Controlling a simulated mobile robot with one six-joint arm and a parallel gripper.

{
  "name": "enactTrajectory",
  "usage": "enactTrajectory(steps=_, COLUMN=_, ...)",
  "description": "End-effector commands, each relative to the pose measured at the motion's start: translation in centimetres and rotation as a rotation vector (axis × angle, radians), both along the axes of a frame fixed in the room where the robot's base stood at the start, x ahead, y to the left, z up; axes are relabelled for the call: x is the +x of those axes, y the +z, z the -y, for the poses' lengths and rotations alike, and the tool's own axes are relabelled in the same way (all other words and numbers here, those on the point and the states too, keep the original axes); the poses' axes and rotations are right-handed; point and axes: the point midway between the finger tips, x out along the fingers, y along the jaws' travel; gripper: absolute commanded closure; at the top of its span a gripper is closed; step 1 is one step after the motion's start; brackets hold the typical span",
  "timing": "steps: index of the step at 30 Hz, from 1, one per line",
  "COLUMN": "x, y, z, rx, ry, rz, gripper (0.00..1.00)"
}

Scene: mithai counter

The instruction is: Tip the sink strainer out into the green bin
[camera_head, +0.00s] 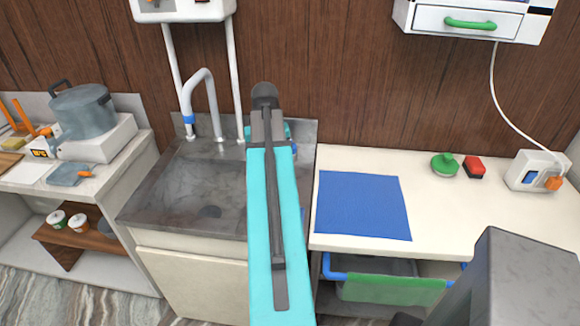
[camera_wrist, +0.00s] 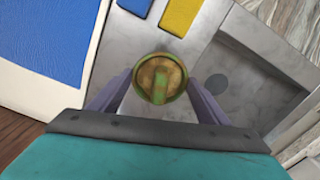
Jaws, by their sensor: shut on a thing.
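The sink strainer (camera_wrist: 160,78) is round, with a green rim, a brownish inside and a green bar across it. It sits between the two purple-grey fingers of my gripper (camera_wrist: 158,92), which is shut on it over the steel sink. In the head view my own cyan arm hides the strainer and the fingers. Below the right counter, a green-fronted container (camera_head: 391,290) shows beside a blue rail; I cannot tell for sure that it is the green bin. Its inside is not clearly seen.
The steel sink (camera_head: 190,190) has a dark drain and a faucet (camera_head: 205,105). A blue mat (camera_head: 362,204) lies on the right counter (camera_head: 440,200). A blue block (camera_wrist: 136,5) and a yellow block (camera_wrist: 181,15) lie near the sink. A pot (camera_head: 83,112) stands at the left.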

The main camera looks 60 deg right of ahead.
Motion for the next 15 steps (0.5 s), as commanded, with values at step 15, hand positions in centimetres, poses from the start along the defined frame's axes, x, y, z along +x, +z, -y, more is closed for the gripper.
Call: enactTrajectory(steps=15, x=12.0, y=-0.9, z=-10.2, rx=0.003, ry=0.281, rz=-0.002, gripper=0.52)
